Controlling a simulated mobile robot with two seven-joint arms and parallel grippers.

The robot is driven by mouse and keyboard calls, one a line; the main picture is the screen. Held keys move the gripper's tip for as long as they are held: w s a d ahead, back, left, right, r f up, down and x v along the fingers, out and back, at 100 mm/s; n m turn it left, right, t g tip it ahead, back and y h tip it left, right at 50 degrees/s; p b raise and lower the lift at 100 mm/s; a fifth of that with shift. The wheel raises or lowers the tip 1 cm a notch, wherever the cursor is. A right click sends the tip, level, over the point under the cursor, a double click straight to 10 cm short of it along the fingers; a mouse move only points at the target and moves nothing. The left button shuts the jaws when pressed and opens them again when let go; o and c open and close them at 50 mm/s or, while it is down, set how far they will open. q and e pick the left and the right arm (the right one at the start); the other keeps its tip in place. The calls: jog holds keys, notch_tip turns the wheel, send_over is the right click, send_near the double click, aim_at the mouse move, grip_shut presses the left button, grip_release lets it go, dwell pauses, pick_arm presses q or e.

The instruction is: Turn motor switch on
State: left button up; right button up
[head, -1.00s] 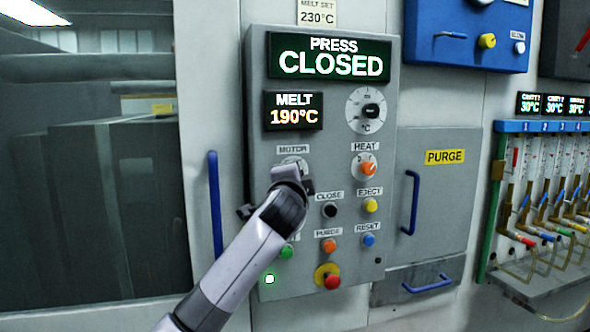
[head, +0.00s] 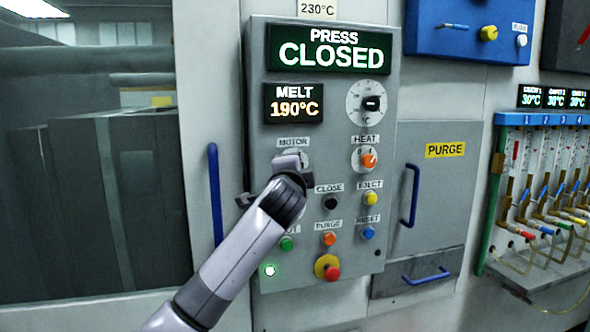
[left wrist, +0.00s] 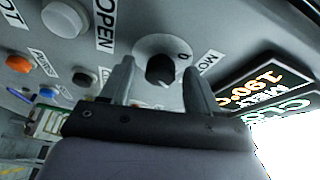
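The motor switch is a black knob (left wrist: 160,70) on a round white dial (left wrist: 150,47) in the left wrist view, with a "0" mark beside it. In the head view my gripper and wrist mostly cover it, below the MOTOR label (head: 293,142). My left gripper (head: 291,161) is right at the switch. In the left wrist view its two fingers (left wrist: 160,83) stand apart, one on each side of the knob. I cannot tell whether they touch it. My right gripper is in neither view.
The control panel (head: 335,95) also carries the HEAT knob (head: 368,160), a black CLOSE button (head: 331,203), a red stop button (head: 332,272) and several coloured buttons close by. A lit green lamp (head: 270,270) is at lower left. A blue door handle (head: 215,194) stands left of the panel.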

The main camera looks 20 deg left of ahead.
pick_arm(q)
jog(key=shift+s, duration=0.1)
jog(key=s+d+b, duration=0.1)
jog(key=s+b, duration=0.1)
jog(key=s, duration=0.4)
jog(key=shift+s+d+f, duration=0.15)
jog(key=shift+s+d, duration=0.05)
jog(key=shift+s, duration=0.2)
dwell(0.3)
jog(key=s+d+f+n+g+h, duration=0.15)
jog(key=s+f, duration=0.25)
jog(key=f, duration=1.2)
jog(key=s+f+n+g+h, duration=0.2)
jog(key=s+f+h, duration=0.15)
jog(key=f, duration=1.25)
jog(key=s+a+f+n+g, duration=0.1)
jog(key=s+f+n, duration=0.3)
jog(key=s+f, duration=0.6)
jog(key=s+f+n+g, duration=0.3)
jog(key=s+f, duration=0.7)
jog(key=s, duration=0.7)
jog(key=shift+s+a+f+n+h, duration=0.15)
jog(key=shift+a+n+h, duration=0.25)
jog(key=shift+n, duration=0.05)
